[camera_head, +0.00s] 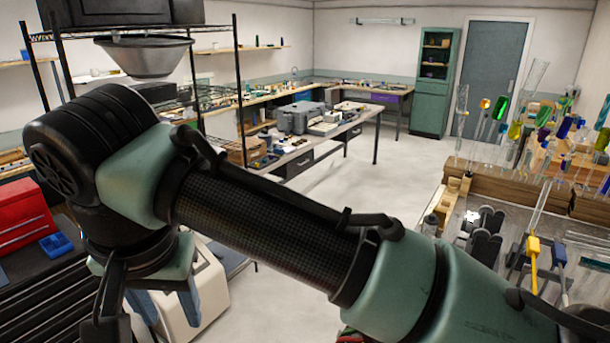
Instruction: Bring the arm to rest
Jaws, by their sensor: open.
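My arm reaches across the picture from the lower right to the upper left, then bends down. My gripper (167,308) hangs at the lower left with its fingers pointing down. Its two blue-grey fingers stand apart, and I see nothing between them but the pale box behind. Cables run along the arm and hang in front of part of the wrist. Glass rods (501,108) in several colours stand in a wooden rack (490,187) at the right, well away from my gripper.
A pale box-shaped unit (207,290) stands behind my gripper. A red toolbox (22,212) and a small blue bin (56,245) are to its left. A cluttered bench (305,155) stands farther back. The floor (400,170) in the middle is clear.

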